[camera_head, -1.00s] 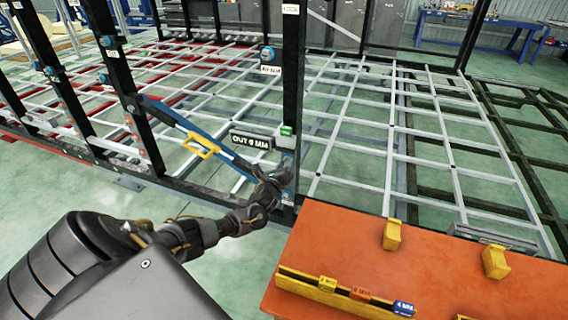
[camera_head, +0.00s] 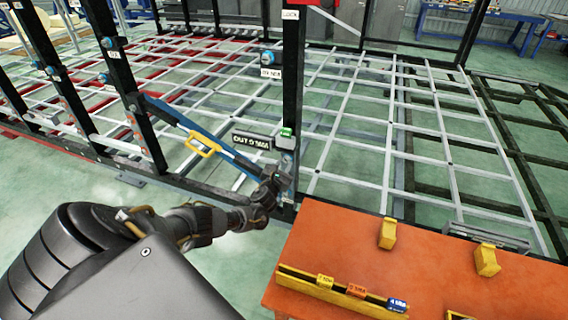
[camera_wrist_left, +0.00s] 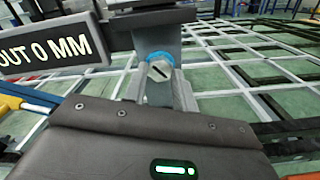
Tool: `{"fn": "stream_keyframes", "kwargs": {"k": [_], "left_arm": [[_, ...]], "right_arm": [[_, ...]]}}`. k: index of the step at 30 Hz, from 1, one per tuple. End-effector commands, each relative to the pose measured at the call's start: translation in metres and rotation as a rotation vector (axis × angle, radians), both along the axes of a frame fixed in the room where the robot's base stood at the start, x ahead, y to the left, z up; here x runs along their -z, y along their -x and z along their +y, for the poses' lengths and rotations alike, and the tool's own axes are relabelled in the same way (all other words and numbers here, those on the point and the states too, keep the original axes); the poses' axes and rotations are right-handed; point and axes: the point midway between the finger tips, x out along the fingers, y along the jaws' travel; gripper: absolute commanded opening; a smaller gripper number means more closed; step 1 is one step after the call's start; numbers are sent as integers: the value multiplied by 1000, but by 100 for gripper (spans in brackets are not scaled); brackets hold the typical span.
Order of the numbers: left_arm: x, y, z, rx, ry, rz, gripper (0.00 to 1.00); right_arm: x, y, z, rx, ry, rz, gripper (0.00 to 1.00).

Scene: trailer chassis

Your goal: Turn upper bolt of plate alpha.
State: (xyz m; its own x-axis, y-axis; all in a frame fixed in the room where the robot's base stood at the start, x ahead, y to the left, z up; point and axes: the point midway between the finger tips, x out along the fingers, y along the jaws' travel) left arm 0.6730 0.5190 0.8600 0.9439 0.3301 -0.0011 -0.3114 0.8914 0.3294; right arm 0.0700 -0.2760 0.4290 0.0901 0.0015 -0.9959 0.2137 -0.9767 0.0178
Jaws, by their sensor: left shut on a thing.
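My left gripper (camera_head: 278,180) is at the foot of the dark upright post (camera_head: 293,70), against the grey plate area below a green-topped piece (camera_head: 286,133). In the left wrist view, a slotted bolt head with a blue ring (camera_wrist_left: 159,69) sits between the grey fingers of the gripper (camera_wrist_left: 160,92), which is shut on it. The bolt's far side is hidden. I cannot tell from the views whether it is the upper bolt. A dark sign reading "OUT 0 MM" (camera_head: 251,141) is just left of the gripper, also in the left wrist view (camera_wrist_left: 45,47). My right gripper is not in view.
A blue bar with a yellow handle (camera_head: 202,147) slants down towards the gripper from the left. An orange table (camera_head: 450,270) at lower right holds two yellow blocks (camera_head: 388,234) and a yellow rack (camera_head: 320,290) with coloured labelled pieces. The trailer's grid frame (camera_head: 400,140) lies behind.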

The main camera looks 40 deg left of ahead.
Motion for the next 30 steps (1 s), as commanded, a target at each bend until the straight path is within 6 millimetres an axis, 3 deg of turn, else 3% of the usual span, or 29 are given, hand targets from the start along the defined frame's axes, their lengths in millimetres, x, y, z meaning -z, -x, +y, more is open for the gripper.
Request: {"fn": "stream_keyframes", "kwargs": {"k": [12, 28, 29, 30], "left_arm": [[5, 2, -2, 3, -159, 66, 4], [6, 2, -2, 5, -178, 73, 4], [6, 2, -2, 5, -178, 73, 30], [5, 2, -3, 5, -177, 73, 35]], "right_arm": [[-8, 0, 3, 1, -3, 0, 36], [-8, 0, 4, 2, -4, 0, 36], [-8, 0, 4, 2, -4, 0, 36], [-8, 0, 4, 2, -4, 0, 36]]}}
